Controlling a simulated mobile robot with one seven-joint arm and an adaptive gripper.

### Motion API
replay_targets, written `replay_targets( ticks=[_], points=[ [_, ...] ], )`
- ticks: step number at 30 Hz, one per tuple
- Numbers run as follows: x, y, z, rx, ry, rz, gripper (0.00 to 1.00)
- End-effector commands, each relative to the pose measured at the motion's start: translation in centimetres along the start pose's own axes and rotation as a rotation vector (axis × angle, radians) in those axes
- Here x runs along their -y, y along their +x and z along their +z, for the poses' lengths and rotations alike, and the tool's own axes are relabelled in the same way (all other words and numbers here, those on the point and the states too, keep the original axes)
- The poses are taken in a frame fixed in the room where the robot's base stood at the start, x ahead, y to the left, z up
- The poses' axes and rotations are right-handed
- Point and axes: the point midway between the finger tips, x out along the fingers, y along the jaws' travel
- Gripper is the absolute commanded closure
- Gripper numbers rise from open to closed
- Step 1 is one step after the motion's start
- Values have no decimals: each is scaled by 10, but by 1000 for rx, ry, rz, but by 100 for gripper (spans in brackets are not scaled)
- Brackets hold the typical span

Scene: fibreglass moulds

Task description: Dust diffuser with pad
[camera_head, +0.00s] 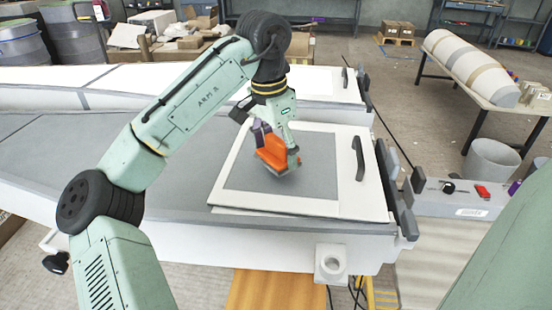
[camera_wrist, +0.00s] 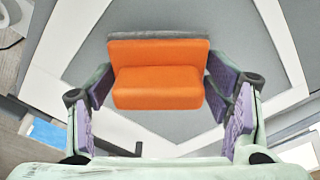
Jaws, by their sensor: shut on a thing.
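My gripper (camera_head: 275,148) is shut on an orange pad (camera_head: 272,153) with a grey layer on its far side. In the wrist view the orange pad (camera_wrist: 158,85) sits between the purple-lined fingers of my gripper (camera_wrist: 162,90). The pad is over the grey panel of the white-framed plate (camera_head: 240,165), which I take to be the diffuser. It is low over or touching the panel; I cannot tell which. The plate has a black handle (camera_head: 358,158) on its right side. My gripper hides part of the panel.
A second white plate (camera_head: 325,82) with a handle lies behind. A control box (camera_head: 455,197) with a red switch is at the right, near a grey bin (camera_head: 490,160). The grey mould surface (camera_head: 60,150) to the left is clear apart from my arm.

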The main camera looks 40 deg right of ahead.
Motion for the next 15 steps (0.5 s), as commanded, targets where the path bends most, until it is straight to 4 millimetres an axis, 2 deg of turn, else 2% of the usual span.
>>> replay_targets(
  ticks=[15],
  points=[
    [-2,-44,-11,-2,-3,-2,51]
  ],
)
